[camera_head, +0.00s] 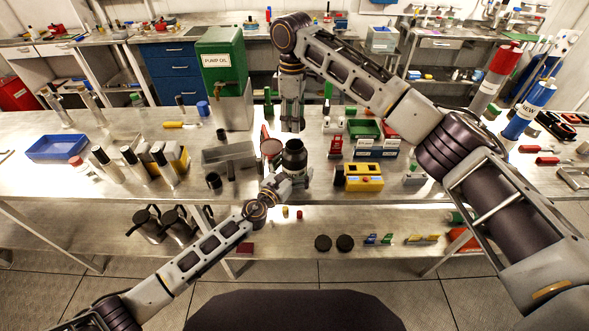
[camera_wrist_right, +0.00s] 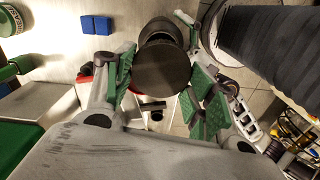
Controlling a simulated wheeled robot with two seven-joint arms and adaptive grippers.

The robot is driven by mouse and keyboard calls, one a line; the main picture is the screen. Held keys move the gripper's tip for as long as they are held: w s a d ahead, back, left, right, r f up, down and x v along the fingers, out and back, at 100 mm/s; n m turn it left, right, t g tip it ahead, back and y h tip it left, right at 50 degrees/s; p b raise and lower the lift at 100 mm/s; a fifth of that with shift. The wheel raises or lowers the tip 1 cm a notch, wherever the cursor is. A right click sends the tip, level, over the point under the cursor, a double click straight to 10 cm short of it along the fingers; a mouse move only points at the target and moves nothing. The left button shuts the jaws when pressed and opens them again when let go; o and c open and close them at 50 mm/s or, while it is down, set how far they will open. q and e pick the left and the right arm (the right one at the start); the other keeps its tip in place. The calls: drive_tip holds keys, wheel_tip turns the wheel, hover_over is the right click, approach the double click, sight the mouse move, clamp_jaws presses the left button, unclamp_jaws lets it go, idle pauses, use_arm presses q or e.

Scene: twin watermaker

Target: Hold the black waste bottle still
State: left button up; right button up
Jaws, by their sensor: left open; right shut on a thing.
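The black waste bottle (camera_head: 294,158) stands upright near the front edge of the bench in the head view. My left gripper (camera_head: 290,181) is open at its lower part, with grey fingers close around it; I cannot tell whether they touch. My right gripper (camera_head: 292,124) points down above and just behind the bottle's neck.
A grey open tray (camera_head: 228,154) and a small dark cup (camera_head: 213,181) lie left of the bottle. A yellow box (camera_head: 364,178) stands to the right. A green pump oil container (camera_head: 221,58) stands behind. Several white cylinders with dark caps stand farther left. The bench's front edge is close.

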sight(293, 144)
use_arm(q)
drive_tip(key=shift+c, duration=0.4)
drive_tip(key=c, duration=1.4)
drive_tip(key=shift+c, duration=0.2)
use_arm(e)
drive_tip(key=shift+f, duration=2.5)
drive_tip(key=shift+f, duration=0.15)
drive_tip(key=shift+f, duration=0.75)
drive_tip(key=shift+f, duration=0.55)
use_arm(q)
drive_tip(key=c, duration=0.5)
drive_tip(key=shift+c, duration=0.2)
use_arm(e)
drive_tip(key=shift+m, duration=0.3)
